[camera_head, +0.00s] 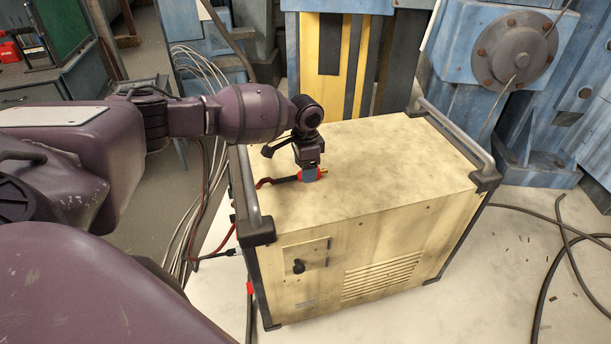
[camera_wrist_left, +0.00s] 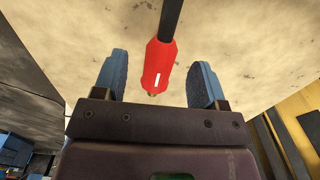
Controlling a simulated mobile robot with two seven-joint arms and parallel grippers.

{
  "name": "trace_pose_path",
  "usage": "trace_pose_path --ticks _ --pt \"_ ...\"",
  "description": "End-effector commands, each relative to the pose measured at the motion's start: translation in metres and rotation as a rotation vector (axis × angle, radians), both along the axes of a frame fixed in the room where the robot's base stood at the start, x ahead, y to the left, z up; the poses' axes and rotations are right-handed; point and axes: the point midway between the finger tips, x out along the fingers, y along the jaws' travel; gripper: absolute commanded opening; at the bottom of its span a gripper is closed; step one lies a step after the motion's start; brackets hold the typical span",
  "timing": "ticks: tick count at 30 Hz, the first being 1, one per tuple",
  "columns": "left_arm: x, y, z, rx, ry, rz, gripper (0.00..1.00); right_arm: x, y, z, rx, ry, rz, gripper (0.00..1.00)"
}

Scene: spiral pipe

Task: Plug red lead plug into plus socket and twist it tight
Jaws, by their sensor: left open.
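The red lead plug (camera_head: 323,173) lies on top of a cream machine box (camera_head: 400,150), its brass tip pointing right. Its dark cable end points left. In the left wrist view the red plug (camera_wrist_left: 158,66) sits between two blue finger pads, with visible gaps on both sides. My left gripper (camera_head: 310,174) is open, pointing down at the box top around the plug. It also shows open in the left wrist view (camera_wrist_left: 160,62). I cannot make out the plus socket. My right gripper is not in view.
Dark handle bars (camera_head: 455,138) edge the box top at both ends. A knob (camera_head: 298,267) is on its front. Red and dark cables (camera_head: 208,257) run along its left side. Blue machinery (camera_head: 470,80) stands behind. Most of the box top is clear.

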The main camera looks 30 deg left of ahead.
Motion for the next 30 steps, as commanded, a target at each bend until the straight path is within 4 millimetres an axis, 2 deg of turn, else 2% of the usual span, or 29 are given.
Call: trace_pose_path --ticks 4,13,24,30 --pt "0.001 0.0 -0.016 0.0 0.0 0.001 0.65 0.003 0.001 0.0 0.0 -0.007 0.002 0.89" --pt "0.001 0.0 -0.018 0.001 -0.001 0.0 0.65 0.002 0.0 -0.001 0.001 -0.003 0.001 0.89" --pt "0.001 0.0 -0.018 0.0 -0.001 0.001 0.09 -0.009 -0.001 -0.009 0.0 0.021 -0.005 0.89" --pt "0.001 0.0 -0.018 0.0 -0.001 0.001 0.09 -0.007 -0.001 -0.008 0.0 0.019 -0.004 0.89"
